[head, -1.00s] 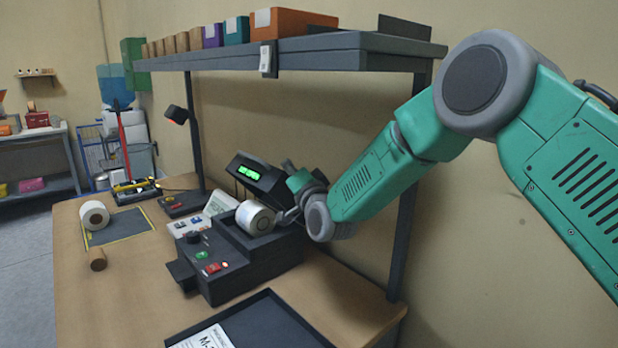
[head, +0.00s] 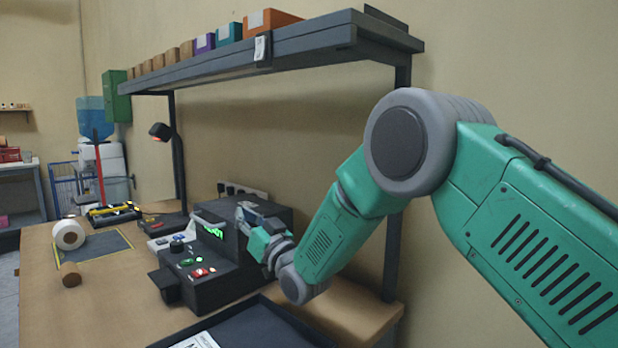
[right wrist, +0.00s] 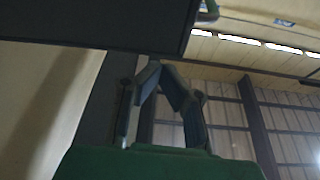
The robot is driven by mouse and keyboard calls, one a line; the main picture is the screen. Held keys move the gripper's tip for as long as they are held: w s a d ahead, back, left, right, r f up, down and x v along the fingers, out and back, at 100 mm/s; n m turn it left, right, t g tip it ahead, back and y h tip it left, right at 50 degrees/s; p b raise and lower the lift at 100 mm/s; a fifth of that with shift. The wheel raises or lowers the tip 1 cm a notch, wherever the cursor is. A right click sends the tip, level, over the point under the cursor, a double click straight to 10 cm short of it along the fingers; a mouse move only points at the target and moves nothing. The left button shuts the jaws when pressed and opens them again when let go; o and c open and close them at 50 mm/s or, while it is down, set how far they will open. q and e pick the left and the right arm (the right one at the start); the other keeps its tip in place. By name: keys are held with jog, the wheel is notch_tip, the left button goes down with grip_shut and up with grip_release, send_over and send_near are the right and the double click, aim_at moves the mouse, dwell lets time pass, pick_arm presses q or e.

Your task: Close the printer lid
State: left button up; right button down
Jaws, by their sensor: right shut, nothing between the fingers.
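The dark label printer (head: 225,287) stands on the wooden workbench, with red and green lit buttons on its front panel. Its lid (head: 207,217), with a green lit display, sits low over the printer body, and the label roll inside is hidden. My right gripper (head: 243,211) is at the lid's right side, close against it; whether they touch is unclear. In the right wrist view its fingertips (right wrist: 162,70) meet with nothing between them. My left gripper is not in view.
A dark tray (head: 262,325) lies in front of the printer. A white roll (head: 68,235) lies on a marked mat to the left, near a small brown cylinder (head: 71,275). A shelf (head: 320,42) with boxes hangs above the bench; its post (head: 397,230) stands behind my right arm.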

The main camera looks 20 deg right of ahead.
jog(key=shift+s+a+f+b, duration=0.2)
jog(key=shift+a+f, duration=0.1)
jog(key=shift+f, duration=0.2)
jog(key=shift+s+a+f+b, duration=0.1)
jog(key=shift+a+f+b, duration=0.15)
jog(key=shift+f, duration=0.2)
